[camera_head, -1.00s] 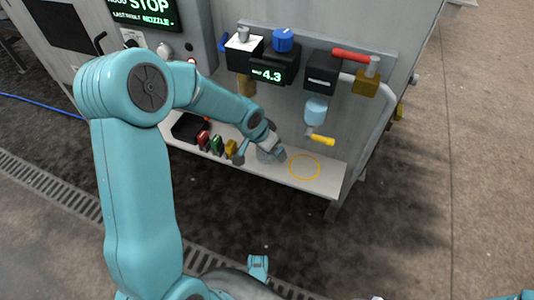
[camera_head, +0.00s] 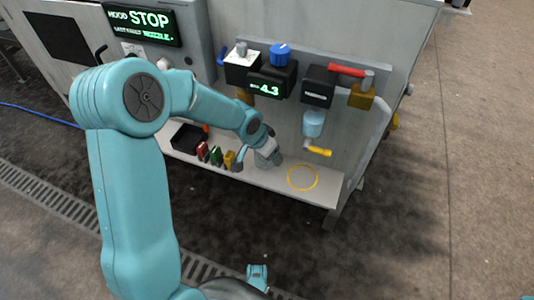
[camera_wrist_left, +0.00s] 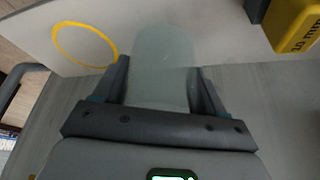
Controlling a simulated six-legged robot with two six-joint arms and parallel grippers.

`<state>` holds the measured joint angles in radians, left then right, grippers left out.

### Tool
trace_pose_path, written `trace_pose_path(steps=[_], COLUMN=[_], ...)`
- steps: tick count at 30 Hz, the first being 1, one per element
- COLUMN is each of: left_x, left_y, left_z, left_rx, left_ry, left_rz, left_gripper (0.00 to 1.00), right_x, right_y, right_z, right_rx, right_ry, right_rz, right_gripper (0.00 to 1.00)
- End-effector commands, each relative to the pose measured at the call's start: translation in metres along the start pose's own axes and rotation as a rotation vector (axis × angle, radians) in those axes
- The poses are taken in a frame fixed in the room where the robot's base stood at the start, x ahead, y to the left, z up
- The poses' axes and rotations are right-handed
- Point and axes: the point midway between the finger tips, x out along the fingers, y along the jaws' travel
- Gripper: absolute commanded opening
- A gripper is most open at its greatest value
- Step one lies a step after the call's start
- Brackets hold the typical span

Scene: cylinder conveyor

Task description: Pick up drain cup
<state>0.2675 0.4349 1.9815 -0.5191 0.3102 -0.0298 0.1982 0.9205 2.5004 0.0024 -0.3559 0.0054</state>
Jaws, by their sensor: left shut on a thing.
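The drain cup (camera_wrist_left: 163,62) is a pale, see-through cup between the two fingers of my left gripper (camera_wrist_left: 163,85) in the left wrist view. My left gripper is shut on it. In the head view the left gripper (camera_head: 270,155) is at the white shelf, left of the yellow ring, and the cup (camera_head: 264,160) shows only partly beside it. I cannot tell whether the cup touches the shelf. My right gripper is not clearly in view.
The white shelf (camera_head: 325,197) bears a yellow ring (camera_head: 302,177), a black tray (camera_head: 188,136) and red, green and yellow blocks (camera_head: 216,155). Above it are a bowl filter (camera_head: 313,123), a yellow-handled valve (camera_head: 319,151), a red lever (camera_head: 347,70) and a gauge reading 4.3 (camera_head: 270,87).

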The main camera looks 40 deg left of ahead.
Motion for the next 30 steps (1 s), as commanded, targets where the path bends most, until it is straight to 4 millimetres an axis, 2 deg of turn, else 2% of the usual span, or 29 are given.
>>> trace_pose_path(steps=[2,5,15,21,25,30], left_x=[-0.017,-0.020,-0.053,-0.071,-0.077,-0.080], left_y=[0.000,-0.001,-0.001,-0.001,-0.001,0.000], left_z=[-0.008,0.013,0.093,0.134,0.151,0.161], left_rx=[0.001,-0.001,-0.005,-0.005,-0.003,0.000], left_ry=[0.003,-0.002,-0.001,-0.002,-0.002,0.000], left_rz=[-0.001,-0.001,-0.001,-0.001,-0.001,-0.001], left_gripper=[0.40,0.40,0.40,0.40,0.40,0.40], right_x=[-0.011,-0.008,-0.013,-0.020,-0.025,-0.026], right_y=[-0.005,-0.004,-0.007,-0.011,-0.014,-0.015], right_z=[0.002,0.002,0.004,0.006,0.007,0.008], right_rx=[-0.005,-0.006,-0.010,-0.015,-0.019,-0.021], right_ry=[-0.005,-0.006,-0.010,-0.015,-0.019,-0.021], right_rz=[-0.001,-0.001,-0.001,-0.002,-0.002,-0.002], right_gripper=[0.43,0.43,0.43,0.43,0.43,0.43])
